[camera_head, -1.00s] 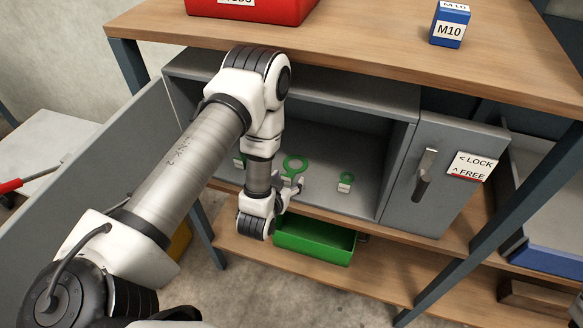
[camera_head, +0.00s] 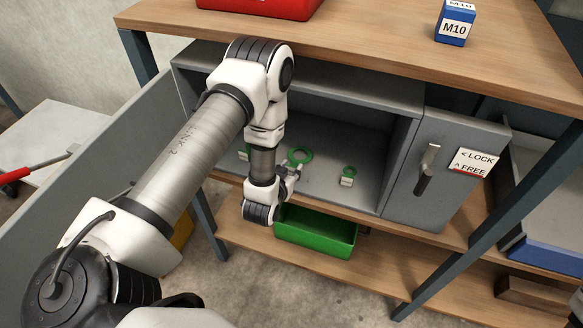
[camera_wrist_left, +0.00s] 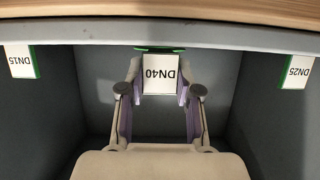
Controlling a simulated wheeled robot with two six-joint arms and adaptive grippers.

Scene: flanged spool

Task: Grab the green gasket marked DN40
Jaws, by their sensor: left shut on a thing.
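The green gasket marked DN40 is a green ring (camera_head: 310,157) with a white tag, in the grey cabinet bay in the head view. In the left wrist view its DN40 tag (camera_wrist_left: 161,74) sits between my fingertips, with a green strip along its edge. My left gripper (camera_head: 291,176) is shut on this gasket by the tag; the gripper also fills the lower middle of the left wrist view (camera_wrist_left: 160,90). I cannot tell whether the gasket is clear of the shelf. My right gripper is not in view.
Two other tagged green gaskets flank it; their tags read DN15 (camera_wrist_left: 20,61) and DN25 (camera_wrist_left: 297,72). The bay has side walls and a top close around my arm. A green bin (camera_head: 316,232) stands below, a lock handle (camera_head: 427,168) to the right.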

